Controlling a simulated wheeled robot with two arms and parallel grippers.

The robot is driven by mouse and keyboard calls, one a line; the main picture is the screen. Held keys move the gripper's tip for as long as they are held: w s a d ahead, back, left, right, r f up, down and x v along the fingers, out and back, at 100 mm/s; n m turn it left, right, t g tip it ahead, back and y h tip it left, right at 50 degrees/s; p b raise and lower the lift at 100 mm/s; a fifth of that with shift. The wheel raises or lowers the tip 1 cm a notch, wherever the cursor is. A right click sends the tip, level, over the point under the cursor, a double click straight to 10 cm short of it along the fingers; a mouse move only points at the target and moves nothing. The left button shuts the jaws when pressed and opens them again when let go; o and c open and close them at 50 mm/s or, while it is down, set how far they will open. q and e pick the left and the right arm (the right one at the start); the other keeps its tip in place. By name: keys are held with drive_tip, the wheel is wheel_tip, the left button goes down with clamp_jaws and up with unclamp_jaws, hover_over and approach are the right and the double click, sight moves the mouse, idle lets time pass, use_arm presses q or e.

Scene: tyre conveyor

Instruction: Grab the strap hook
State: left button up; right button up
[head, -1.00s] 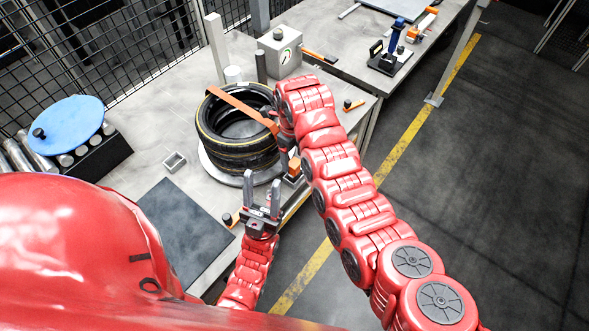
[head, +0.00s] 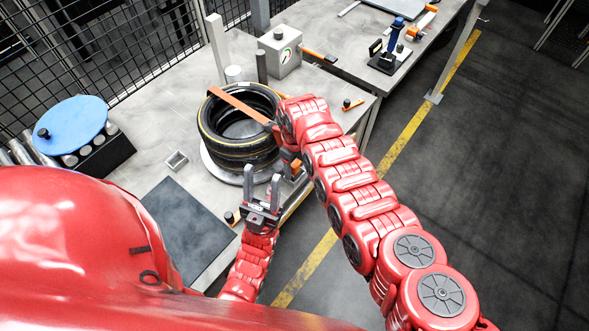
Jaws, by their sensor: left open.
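Two stacked black tyres (head: 238,152) lie on a round plate on the workbench. An orange strap (head: 238,103) runs over the top tyre to its right side, where my right arm hides its end. The strap hook is not clearly visible; a small orange piece (head: 296,166) shows beside my right wrist. My left gripper (head: 262,175) is open and empty, fingers pointing up, in front of the tyres near the bench edge. My right arm reaches to the right side of the tyres, and its fingers are hidden.
A grey box with a gauge (head: 281,55) stands behind the tyres. An orange-handled tool (head: 352,104) lies at the bench's right. Floor right of the bench is clear.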

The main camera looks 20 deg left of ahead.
clamp_jaws()
idle(0.4)
